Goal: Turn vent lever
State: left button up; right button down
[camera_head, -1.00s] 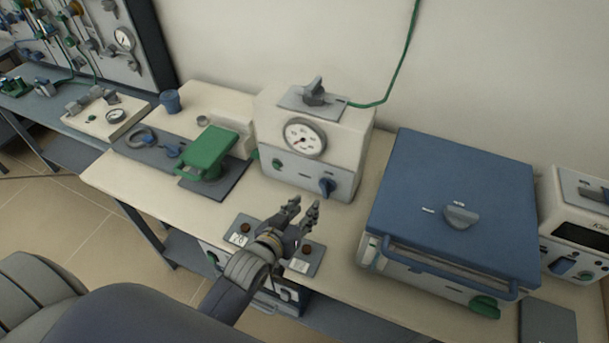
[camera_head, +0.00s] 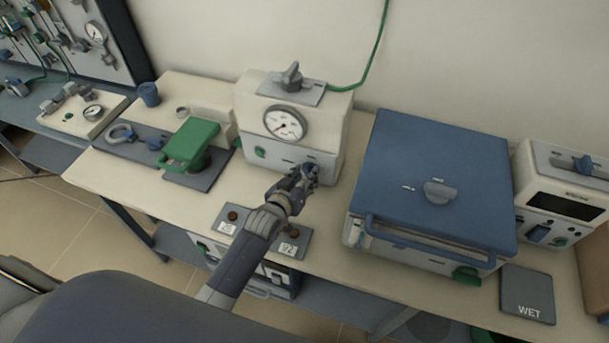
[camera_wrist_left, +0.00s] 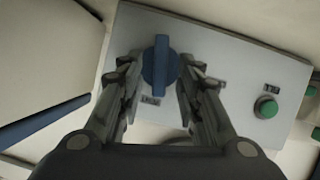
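A blue lever knob (camera_wrist_left: 160,66) sits on the light front panel of the gauge box (camera_head: 290,122). Its small label is too blurred to read, so I cannot tell whether it is the vent lever. My left gripper (camera_head: 304,172) is at the lower right of that box and largely covers the knob in the head view. In the left wrist view the gripper (camera_wrist_left: 156,85) is open, one finger on each side of the knob. I see gaps beside the knob, so it is not gripped. A grey lever (camera_head: 291,76) stands on top of the box. My right gripper is not in view.
A green button (camera_wrist_left: 266,107) is right of the knob in the wrist view. A blue-lidded furnace (camera_head: 440,180) with a grey knob (camera_head: 440,191) stands right. A green press (camera_head: 193,145) is left. Two dark buttons on plates (camera_head: 292,247) lie at the bench's front edge.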

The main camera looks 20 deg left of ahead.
pick_arm(q)
jog(key=shift+w, duration=0.1)
grip_shut()
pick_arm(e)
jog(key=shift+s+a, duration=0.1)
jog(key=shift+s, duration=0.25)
pick_arm(q)
jog(key=shift+d+m+p, duration=0.1)
jog(key=shift+m+p, duration=0.2)
jog(key=shift+d+m+y, duration=0.1)
jog(key=shift+m+y, duration=0.5)
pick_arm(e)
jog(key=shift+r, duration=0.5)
pick_arm(q)
grip_release()
